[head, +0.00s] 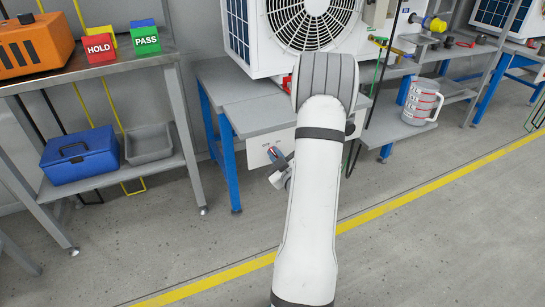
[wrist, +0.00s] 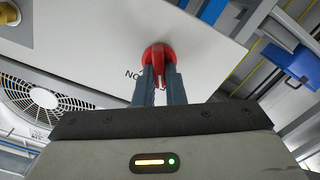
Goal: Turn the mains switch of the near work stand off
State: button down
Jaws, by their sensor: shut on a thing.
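The mains switch is a red rotary knob (wrist: 155,52) on a pale panel (wrist: 95,35), seen close up in the wrist view. My gripper (wrist: 159,74) is shut on the knob, one finger on each side of its grip. A white mark shows on the grip between the fingers. Dark lettering beside the knob is partly hidden by my fingers. In the head view the panel (head: 256,156) hangs under the top of the near work stand (head: 262,119). My gripper (head: 277,157) meets it there, and the knob is mostly hidden.
A fan unit (head: 310,30) stands on the work stand. At left, a bench carries an orange case (head: 35,45) and HOLD (head: 99,48) and PASS (head: 146,41) blocks, with a blue toolbox (head: 80,155) below. A white jug (head: 421,103) is at right. The floor in front is clear.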

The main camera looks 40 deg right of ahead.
jog(key=c, duration=1.5)
grip_release()
jog(key=shift+a, duration=0.1)
jog(key=p+v, duration=0.1)
jog(key=v, duration=0.6)
jog(key=shift+s+p, duration=0.35)
jog(key=shift+p, duration=0.05)
jog(key=shift+r, duration=0.1)
